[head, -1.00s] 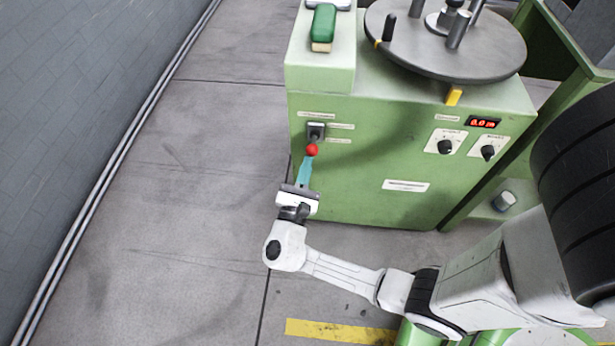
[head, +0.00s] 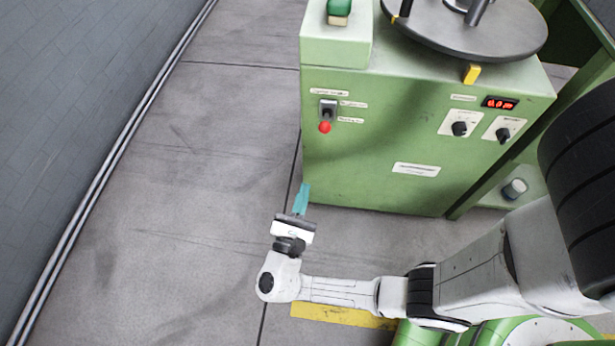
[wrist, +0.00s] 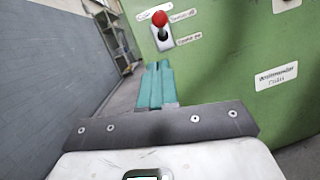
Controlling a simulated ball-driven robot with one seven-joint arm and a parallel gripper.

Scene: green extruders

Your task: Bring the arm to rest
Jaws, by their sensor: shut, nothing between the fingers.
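My gripper (head: 303,190) has teal fingers that are shut with nothing between them. It is in front of the lower left corner of the green machine (head: 384,140), apart from the red-knobbed lever (head: 325,127). In the wrist view my gripper (wrist: 156,66) points toward the machine's front, and the red knob (wrist: 160,19) shows beyond the fingertips. The lever's knob hangs at the lower end of its switch plate in the head view. My arm reaches in from the lower right over the floor.
A round grey turntable (head: 465,35) and a green-handled tool (head: 339,10) are on top of the machine. Two dials and a red display (head: 500,103) are on its front. A grey wall (head: 80,110) runs along the left. Open floor (head: 190,220) lies between wall and machine.

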